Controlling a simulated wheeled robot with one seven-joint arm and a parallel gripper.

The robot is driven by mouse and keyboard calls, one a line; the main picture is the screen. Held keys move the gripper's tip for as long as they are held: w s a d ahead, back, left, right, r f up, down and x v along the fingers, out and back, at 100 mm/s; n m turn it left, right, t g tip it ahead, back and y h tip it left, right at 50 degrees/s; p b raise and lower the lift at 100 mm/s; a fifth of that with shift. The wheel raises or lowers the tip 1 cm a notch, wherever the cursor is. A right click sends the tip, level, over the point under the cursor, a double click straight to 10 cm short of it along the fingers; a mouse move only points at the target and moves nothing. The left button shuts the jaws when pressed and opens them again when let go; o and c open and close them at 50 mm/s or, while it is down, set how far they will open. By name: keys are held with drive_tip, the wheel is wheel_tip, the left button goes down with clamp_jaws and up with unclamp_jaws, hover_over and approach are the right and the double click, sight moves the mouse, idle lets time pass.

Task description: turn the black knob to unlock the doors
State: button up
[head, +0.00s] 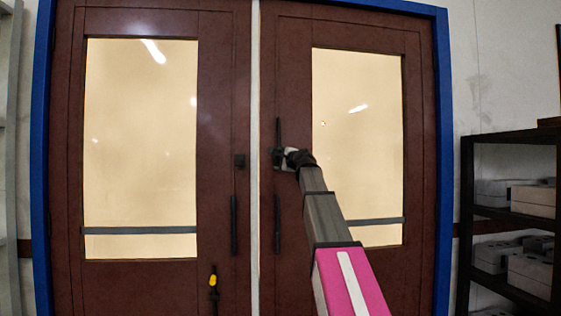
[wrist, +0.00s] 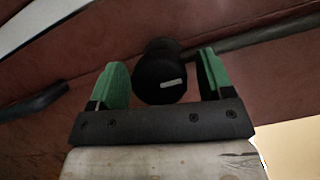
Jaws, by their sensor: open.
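The black knob (wrist: 160,75) with a small pale mark on its end sticks out from the brown door in the wrist view. My gripper (wrist: 164,78) is open, with one green finger pad on each side of the knob. A gap shows beside the knob on both sides, so the fingers do not appear to press on it. In the head view my gripper (head: 281,158) is at the inner edge of the right door (head: 290,280), at mid height, and it hides the knob there. The left door (head: 140,285) stands beside it, and both look closed.
Vertical black handles (head: 233,225) (head: 277,225) hang on both doors below my gripper's height. A blue frame (head: 443,160) surrounds the doors. A dark shelf (head: 475,215) with grey boxes stands at the right.

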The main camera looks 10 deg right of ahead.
drive_tip(key=v, duration=1)
drive_tip(key=shift+s+d, duration=0.2)
drive_tip(key=shift+s, duration=0.1)
drive_tip(key=shift+f, duration=0.1)
drive_tip(key=s+a+f+n+g+h, duration=0.1)
drive_tip(key=a+f+n+g, duration=0.2)
drive_tip(key=f, duration=1.8)
drive_tip(key=s+a+f+n+g+h, duration=0.15)
drive_tip(key=f+n+g, duration=0.3)
drive_tip(key=f, duration=1.55)
drive_tip(key=s+f+n+g+h, duration=0.1)
drive_tip(key=s+f+n+g, duration=0.1)
drive_tip(key=s+f, duration=0.6)
drive_tip(key=s+f+n+g+h, duration=0.2)
drive_tip(key=s+f, duration=0.6)
drive_tip(key=f, duration=0.6)
drive_tip(key=s+f+n+g+h, duration=0.1)
drive_tip(key=s+f+n+g, duration=0.3)
drive_tip(key=s+f, duration=0.4)
wheel_tip(320, 180, down, 4)
drive_tip(key=shift+s+f+g, duration=0.1)
drive_tip(key=shift+s+g, duration=0.3)
drive_tip(key=shift+g, duration=0.35)
drive_tip(key=shift+d, duration=0.1)
